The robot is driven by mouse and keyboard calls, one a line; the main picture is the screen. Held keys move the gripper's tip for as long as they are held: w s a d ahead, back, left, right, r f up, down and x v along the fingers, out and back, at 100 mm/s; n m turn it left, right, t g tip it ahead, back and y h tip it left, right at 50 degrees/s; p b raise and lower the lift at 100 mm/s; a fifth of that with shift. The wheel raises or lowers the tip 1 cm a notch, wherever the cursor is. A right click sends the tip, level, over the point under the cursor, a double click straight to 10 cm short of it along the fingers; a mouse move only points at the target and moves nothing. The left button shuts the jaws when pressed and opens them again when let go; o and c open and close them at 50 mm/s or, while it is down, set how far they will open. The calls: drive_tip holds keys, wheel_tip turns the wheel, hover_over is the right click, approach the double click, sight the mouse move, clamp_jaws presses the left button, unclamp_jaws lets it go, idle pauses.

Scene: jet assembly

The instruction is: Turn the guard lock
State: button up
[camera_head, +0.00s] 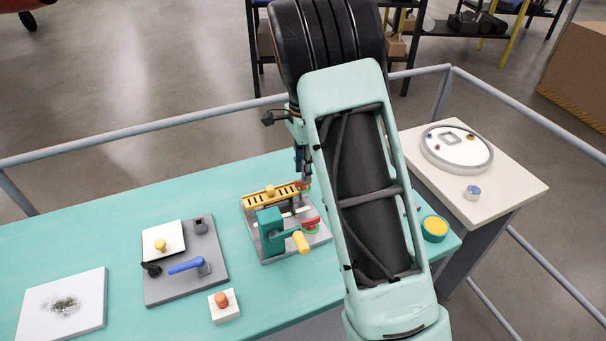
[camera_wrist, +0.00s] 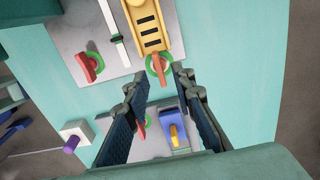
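The guard is a yellow slotted bar (camera_head: 270,194) on a grey base plate on the teal table; it also shows in the wrist view (camera_wrist: 149,25). At its end is a small red knob on a green ring (camera_wrist: 158,66), which looks like the guard lock. In the head view this knob (camera_head: 304,186) is partly hidden by my gripper (camera_head: 303,175). In the wrist view my gripper (camera_wrist: 159,83) is open, with its fingertips on either side of the knob's line and the knob just beyond them. I cannot tell whether they touch it.
A second red knob with green (camera_wrist: 90,66) sits on the same plate. A teal clamp with a yellow handle (camera_head: 300,241) stands in front. A yellow-topped round button (camera_head: 435,227) is at the right. A grey panel with a blue lever (camera_head: 187,266) lies left.

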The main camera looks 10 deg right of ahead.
wheel_tip(320, 180, up, 9)
drive_tip(key=shift+r, duration=0.2)
idle(0.3)
